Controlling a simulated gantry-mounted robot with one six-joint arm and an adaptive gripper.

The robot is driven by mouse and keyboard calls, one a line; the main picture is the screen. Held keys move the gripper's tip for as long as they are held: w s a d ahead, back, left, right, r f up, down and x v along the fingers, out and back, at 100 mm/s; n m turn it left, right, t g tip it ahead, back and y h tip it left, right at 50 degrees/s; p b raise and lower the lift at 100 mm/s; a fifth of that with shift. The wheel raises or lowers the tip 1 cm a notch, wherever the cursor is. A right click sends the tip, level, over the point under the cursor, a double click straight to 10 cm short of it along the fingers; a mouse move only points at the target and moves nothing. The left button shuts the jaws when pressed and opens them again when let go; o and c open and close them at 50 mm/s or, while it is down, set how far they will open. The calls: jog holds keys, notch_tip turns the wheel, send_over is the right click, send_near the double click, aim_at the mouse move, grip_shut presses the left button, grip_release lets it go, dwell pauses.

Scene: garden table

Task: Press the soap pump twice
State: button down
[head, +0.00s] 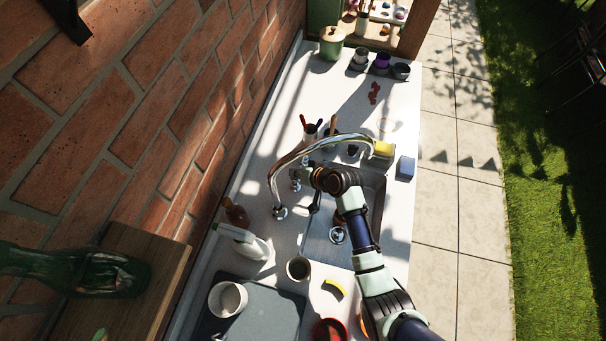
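A small brown bottle (236,213), which looks like the soap pump, stands near the brick wall behind the white spray bottle. Its top is too small and dark for me to make out a pump head clearly. My arm reaches in from the lower right over the sink. My gripper (299,179) is at the arm's far end, up and to the right of the brown bottle and apart from it. It overlaps the chrome faucet in the picture, and its fingers are too small and partly hidden to show whether they are open.
The arched chrome faucet (281,170) rises beside the sink (322,247). A white spray bottle (250,243), a dark cup (298,268) and a white mug (228,298) stand near the front. A utensil holder (310,134) is behind my gripper. The brick wall (150,110) bounds the left.

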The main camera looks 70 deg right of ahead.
aim_at(297, 179)
jog(key=shift+w+a+f+b, duration=0.15)
jog(key=shift+f+b, duration=0.2)
jog(key=shift+f, duration=0.45)
jog(key=shift+s+a+f+b, duration=0.1)
jog(key=shift+f+b, duration=0.25)
jog(key=shift+f, duration=0.4)
dwell(0.5)
jog(key=shift+r+p, duration=0.45)
jog(key=shift+p, duration=0.05)
jog(key=shift+s+a+r+p, duration=0.15)
jog(key=shift+s+r+p, duration=0.05)
jog(key=shift+r+p, duration=0.2)
jog(key=shift+s+a+r+p, duration=0.15)
jog(key=shift+r+p, duration=0.2)
notch_tip(297, 179, up, 6)
jog(key=p, duration=0.6)
jog(key=shift+s+d+r, duration=0.1)
jog(key=shift+d+r, duration=0.05)
